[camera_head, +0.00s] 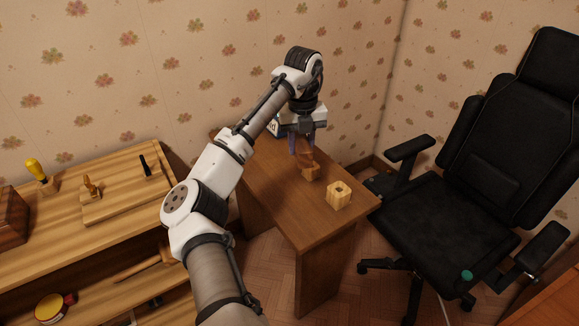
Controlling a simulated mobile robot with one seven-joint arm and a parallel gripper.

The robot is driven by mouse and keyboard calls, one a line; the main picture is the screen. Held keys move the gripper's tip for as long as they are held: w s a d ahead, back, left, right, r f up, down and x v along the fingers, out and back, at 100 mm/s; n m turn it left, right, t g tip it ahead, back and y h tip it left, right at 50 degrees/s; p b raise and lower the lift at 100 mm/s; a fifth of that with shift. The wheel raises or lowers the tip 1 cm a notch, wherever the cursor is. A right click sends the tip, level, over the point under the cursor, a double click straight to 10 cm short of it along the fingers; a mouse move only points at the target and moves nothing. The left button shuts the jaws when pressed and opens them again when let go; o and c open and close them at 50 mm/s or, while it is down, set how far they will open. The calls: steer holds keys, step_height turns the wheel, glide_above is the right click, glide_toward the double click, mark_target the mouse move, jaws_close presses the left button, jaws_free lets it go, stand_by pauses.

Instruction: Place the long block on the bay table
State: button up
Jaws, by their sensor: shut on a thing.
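The bay table is probably the brown wooden table (294,209) in the middle of the view, by the wall. My gripper (303,147) points down over the table's far part and is shut on a brown wooden block (309,171), which looks like the long block. The block is at or just above the tabletop; I cannot tell if it touches. Its upper end is partly hidden between the fingers. A pale wooden block with a dark hole (340,196) stands on the table, to the right and nearer.
A black office chair (450,215) stands close to the table's right. A wooden shelf unit (130,228) at left holds a yellow-handled tool (36,170), a board with a stamp-like thing (91,187) and a dark box (11,217). The table's near left part is clear.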

mark_target(299, 206)
step_height(299, 206, down, 19)
steer(key=shift+s+f+p, duration=0.1)
steer(key=shift+f+p, duration=0.1)
steer(key=shift+p, duration=0.45)
steer(key=shift+f, duration=0.1)
steer(key=shift+f, duration=0.15)
steer(key=o, duration=1)
step_height(299, 206, up, 12)
steer(key=shift+r+b, duration=0.25)
steer(key=shift+b, duration=0.65)
steer(key=shift+d, duration=0.1)
